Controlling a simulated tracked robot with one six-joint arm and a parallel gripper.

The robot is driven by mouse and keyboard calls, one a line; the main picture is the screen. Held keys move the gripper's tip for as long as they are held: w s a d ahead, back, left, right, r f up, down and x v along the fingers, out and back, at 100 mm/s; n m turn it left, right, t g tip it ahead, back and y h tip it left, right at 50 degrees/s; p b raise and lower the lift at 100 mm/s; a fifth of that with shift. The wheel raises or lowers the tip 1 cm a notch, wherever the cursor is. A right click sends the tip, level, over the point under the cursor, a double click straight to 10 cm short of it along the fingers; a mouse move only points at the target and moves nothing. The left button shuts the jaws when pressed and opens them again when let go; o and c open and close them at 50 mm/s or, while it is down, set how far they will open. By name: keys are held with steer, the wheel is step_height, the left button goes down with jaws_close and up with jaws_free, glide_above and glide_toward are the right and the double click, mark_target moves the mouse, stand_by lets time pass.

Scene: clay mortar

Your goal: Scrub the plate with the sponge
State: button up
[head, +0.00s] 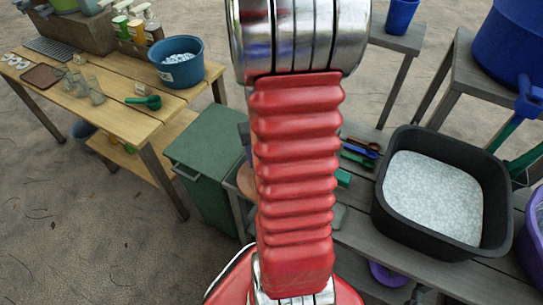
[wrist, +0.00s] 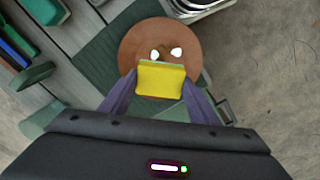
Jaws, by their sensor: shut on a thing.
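The round brown plate (wrist: 133,44) lies flat in the upper middle of the wrist view, with two small white patches on it. My gripper (wrist: 160,84) is shut on a yellow sponge (wrist: 161,80) with a thin green layer along its far edge. The sponge overlaps the near part of the plate in this view; I cannot tell whether it touches. In the head view my red arm hides the gripper and sponge, and only a brown sliver of the plate (head: 245,181) shows left of it.
A black tub (head: 383,207) of white foam or beads stands on the grey bench at right. A green cabinet (head: 203,160) stands left of my arm. Brushes and a green block (wrist: 33,74) lie left in the wrist view. A wooden table (head: 110,115) is at far left.

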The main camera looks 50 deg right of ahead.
steer(key=shift+s+d+f, duration=0.1)
steer(key=shift+s+d, duration=0.05)
steer(key=shift+s, duration=0.3)
steer(key=shift+s+d+f, duration=0.1)
steer(key=shift+s+d, duration=0.05)
steer(key=shift+s, duration=0.3)
